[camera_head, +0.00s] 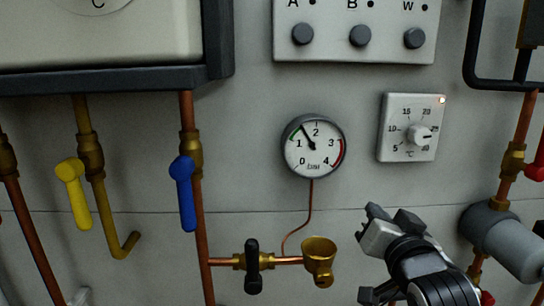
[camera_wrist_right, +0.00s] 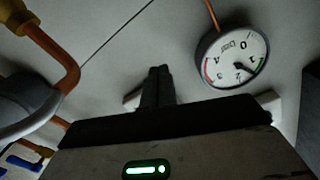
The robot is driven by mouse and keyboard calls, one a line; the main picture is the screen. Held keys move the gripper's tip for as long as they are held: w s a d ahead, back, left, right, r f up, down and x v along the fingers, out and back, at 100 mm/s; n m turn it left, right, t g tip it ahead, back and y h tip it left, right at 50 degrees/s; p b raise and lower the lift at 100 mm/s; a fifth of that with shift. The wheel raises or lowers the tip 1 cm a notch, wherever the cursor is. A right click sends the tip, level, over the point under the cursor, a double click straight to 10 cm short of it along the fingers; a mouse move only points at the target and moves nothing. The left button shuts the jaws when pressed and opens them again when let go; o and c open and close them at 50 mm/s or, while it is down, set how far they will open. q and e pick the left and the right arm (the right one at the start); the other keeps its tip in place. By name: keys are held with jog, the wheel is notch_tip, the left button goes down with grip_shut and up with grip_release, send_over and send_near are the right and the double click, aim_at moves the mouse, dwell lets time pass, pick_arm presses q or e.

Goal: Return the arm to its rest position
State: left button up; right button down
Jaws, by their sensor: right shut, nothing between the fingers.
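My right arm comes in from the lower right in the head view. Its dark and grey gripper (camera_head: 376,230) is in front of the wall, right of the brass cup and below the dial thermostat. In the right wrist view the gripper's fingers (camera_wrist_right: 157,80) are together with nothing between them. The fingers appear clear of the round pressure gauge (camera_wrist_right: 234,60), which is to their right there. My left arm and gripper are not in the head view.
The pressure gauge (camera_head: 313,146) reads about 1.5 bar. The thermostat (camera_head: 411,128) has a lit orange lamp. A black-handled valve (camera_head: 253,266) and brass cup (camera_head: 319,256) are left of my gripper. A grey cylinder (camera_head: 503,240) and copper pipe (camera_head: 523,118) stand right.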

jog(key=s+d+f+n+g, duration=0.1)
jog(key=s+f+g, duration=0.3)
jog(key=f, duration=0.5)
jog(key=s+f+n+g, duration=0.2)
jog(key=s+f+g, duration=0.1)
jog(key=s+f, duration=0.45)
jog(key=s+f+n+g, duration=0.2)
jog(key=s+f+g, duration=0.3)
jog(key=s, duration=0.4)
jog(key=s+f+n+g, duration=0.1)
jog(key=s+f+g, duration=0.1)
jog(key=s+f, duration=0.55)
jog(key=w+a+f+t+y, duration=0.2)
jog(key=w+a+f+t, duration=0.2)
jog(key=w+f+t, duration=0.1)
jog(key=shift+w+a+f+n+t, duration=0.15)
jog(key=shift+a+f+n+t, duration=0.25)
jog(key=shift+f+t, duration=0.4)
jog(key=shift+d+r, duration=0.1)
